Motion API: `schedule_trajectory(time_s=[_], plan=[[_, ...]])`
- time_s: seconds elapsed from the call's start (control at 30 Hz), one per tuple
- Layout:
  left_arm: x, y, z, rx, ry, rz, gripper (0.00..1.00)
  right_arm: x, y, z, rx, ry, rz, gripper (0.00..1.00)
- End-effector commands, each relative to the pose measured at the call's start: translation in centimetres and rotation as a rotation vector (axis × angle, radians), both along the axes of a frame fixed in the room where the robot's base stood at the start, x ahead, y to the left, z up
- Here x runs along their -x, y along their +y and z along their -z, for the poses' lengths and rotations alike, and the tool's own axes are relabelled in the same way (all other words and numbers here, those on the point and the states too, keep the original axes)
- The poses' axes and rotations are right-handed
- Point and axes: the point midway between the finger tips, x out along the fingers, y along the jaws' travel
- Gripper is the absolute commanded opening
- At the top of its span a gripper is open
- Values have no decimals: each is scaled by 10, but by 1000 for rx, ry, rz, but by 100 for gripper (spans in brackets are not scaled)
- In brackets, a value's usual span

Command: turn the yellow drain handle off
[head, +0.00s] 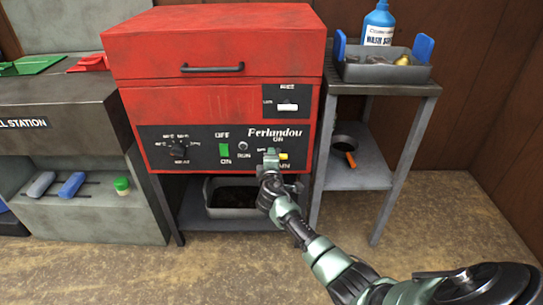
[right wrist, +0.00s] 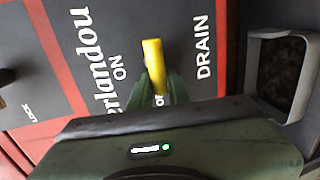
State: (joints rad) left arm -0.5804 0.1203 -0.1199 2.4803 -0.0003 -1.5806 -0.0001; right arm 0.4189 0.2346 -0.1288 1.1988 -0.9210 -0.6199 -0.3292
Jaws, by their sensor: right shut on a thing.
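The yellow drain handle (head: 284,156) is on the dark control panel of the red machine (head: 220,100), at the panel's right. In the head view it lies about level, below the ON label. In the right wrist view the handle (right wrist: 153,65) lies between the ON and DRAIN labels, in line with a partly hidden label starting "OF". My right gripper (head: 270,158) is at the panel, shut on the handle; its green fingers (right wrist: 158,88) are either side of the handle's lower part in the wrist view. My left gripper is not in view.
A green switch (head: 224,150) and a dark knob (head: 179,148) are on the panel's left. A grey bin (head: 235,212) is beneath the machine. A metal side table (head: 385,88) stands at right with a tray and blue bottle (head: 378,25). Floor at right is clear.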

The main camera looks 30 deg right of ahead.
Motion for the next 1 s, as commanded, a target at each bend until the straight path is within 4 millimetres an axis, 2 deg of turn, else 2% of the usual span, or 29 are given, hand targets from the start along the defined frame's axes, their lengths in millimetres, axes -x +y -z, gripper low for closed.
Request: schedule_trajectory(time_s=[0.5,0.53,0.6,1.0], plan=[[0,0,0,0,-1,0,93,0,1,2,18,12,-1,0],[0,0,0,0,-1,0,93,0,1,2,17,13,-1,23],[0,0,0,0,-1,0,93,0,1,2,18,12,-1,39],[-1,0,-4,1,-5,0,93,6,4,-1,16,11,-1,39]])
